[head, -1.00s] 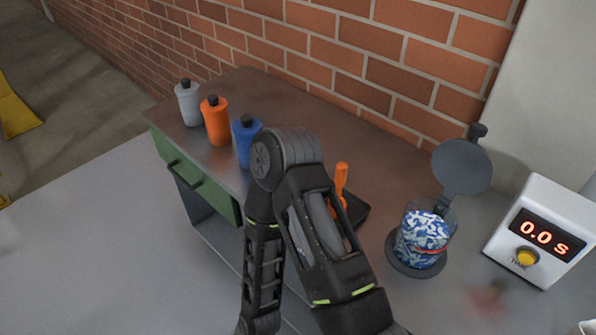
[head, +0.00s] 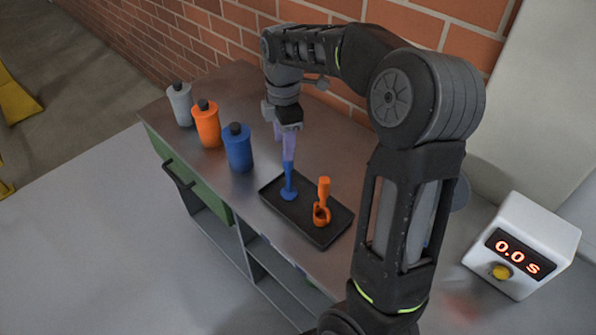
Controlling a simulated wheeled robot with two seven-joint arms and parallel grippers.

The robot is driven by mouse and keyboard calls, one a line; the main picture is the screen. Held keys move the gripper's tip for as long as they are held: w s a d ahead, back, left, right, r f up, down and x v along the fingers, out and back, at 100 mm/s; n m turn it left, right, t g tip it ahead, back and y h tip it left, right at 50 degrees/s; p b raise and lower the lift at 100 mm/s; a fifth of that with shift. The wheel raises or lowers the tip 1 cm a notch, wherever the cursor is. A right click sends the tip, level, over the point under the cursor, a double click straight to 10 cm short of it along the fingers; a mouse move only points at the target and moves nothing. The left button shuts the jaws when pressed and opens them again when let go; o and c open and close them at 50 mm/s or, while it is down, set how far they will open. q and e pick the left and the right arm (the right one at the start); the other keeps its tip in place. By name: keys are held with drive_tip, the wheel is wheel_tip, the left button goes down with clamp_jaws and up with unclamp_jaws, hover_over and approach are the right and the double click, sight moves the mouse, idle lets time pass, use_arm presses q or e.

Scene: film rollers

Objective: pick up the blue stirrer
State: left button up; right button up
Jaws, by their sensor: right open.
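The blue stirrer (head: 289,183) stands upright in the left part of a black tray (head: 299,222). An orange stirrer (head: 323,203) stands in the same tray, to its right. My right gripper (head: 288,130) is open and points down directly over the blue stirrer, with its fingertips at about the top of the handle. I cannot tell whether the fingers touch the handle. My left gripper is out of view.
Grey (head: 180,104), orange (head: 206,124) and blue (head: 237,147) bottles stand left of the tray. A white timer (head: 523,245) reading 0.0 s stands at right. My right arm hides most of the jar area. A brick wall (head: 440,20) backs the bench.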

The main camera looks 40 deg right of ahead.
sight(287, 164)
drive_tip(key=shift+s+r+n, duration=0.3)
drive_tip(key=shift+s+r, duration=0.15)
drive_tip(key=shift+r, duration=0.15)
drive_tip(key=shift+d+f, duration=0.1)
drive_tip(key=shift+f, duration=1.3)
wheel_tip(287, 164, down, 5)
drive_tip(key=shift+f+p, duration=0.15)
drive_tip(key=shift+p, duration=0.7)
drive_tip(key=shift+c, duration=0.2)
clamp_jaws()
